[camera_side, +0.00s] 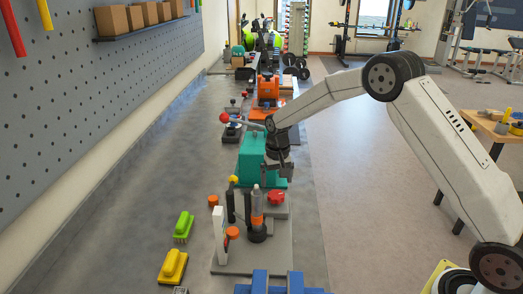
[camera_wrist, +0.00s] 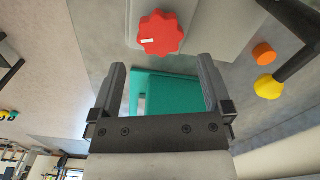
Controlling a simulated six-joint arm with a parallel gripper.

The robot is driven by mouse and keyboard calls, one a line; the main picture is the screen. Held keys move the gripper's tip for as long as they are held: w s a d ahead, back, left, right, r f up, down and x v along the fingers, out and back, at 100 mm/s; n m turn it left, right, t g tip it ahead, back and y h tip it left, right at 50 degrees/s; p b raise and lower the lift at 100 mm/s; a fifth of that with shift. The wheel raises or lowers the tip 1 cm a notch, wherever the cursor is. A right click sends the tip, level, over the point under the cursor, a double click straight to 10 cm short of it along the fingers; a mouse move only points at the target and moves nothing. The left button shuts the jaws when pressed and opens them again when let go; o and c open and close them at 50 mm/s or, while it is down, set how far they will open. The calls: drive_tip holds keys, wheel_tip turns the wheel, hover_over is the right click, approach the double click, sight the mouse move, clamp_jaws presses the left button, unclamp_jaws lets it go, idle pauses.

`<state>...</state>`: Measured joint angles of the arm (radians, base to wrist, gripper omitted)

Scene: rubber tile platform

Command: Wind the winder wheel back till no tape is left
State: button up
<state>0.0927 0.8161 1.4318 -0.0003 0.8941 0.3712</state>
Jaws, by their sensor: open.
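My gripper (camera_side: 277,170) is open and empty, pointing down beside the teal box (camera_side: 251,152) in the side view. In the wrist view my gripper (camera_wrist: 161,62) has its two fingers wide apart, with the teal box (camera_wrist: 165,88) seen between and beyond them. A red scalloped knob (camera_side: 276,198) sits on a grey block in front of the gripper. In the wrist view the red knob (camera_wrist: 160,33) has a white mark and lies beyond the fingertips, untouched. I cannot tell for certain which part is the winder wheel, and no tape can be made out.
A bottle-like upright (camera_side: 257,208), a white post (camera_side: 220,235) and a yellow-topped lever (camera_side: 233,181) stand near the knob. Green (camera_side: 184,226) and yellow (camera_side: 173,266) brushes lie at left. An orange device (camera_side: 268,88) stands farther back.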

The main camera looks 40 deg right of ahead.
sight(276, 195)
drive_tip(key=shift+f, duration=2.65)
drive_tip(key=shift+c, duration=0.2)
drive_tip(key=c, duration=1.1)
